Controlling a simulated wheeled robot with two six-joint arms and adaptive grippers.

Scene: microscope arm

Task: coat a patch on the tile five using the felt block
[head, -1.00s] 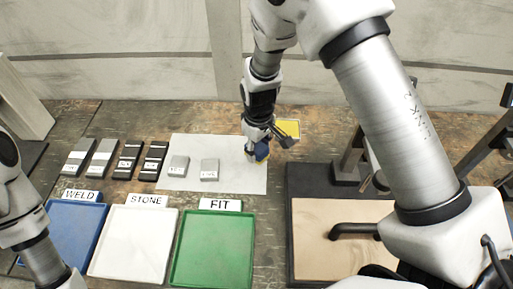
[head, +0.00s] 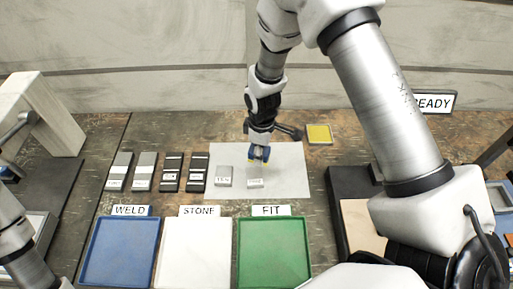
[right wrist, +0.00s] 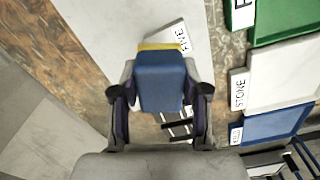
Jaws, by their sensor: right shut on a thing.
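My right gripper (head: 258,150) is shut on the felt block (head: 259,153), a blue block with a yellow layer on its lower face. In the right wrist view the felt block (right wrist: 161,82) sits between the fingers (right wrist: 160,92). It is just behind the right-hand grey tile (head: 255,183) on the white sheet (head: 290,180). That tile also shows in the right wrist view (right wrist: 172,35), partly covered by the block, with a label that seems to read FIVE. I cannot tell whether block and tile touch. My left gripper is out of view.
Another grey tile (head: 224,176) lies left on the sheet. Several grey and black pieces (head: 170,172) stand further left. Blue (head: 119,252), white (head: 195,252) and green (head: 273,252) trays lie in front. A yellow pad (head: 319,134) is at the back right.

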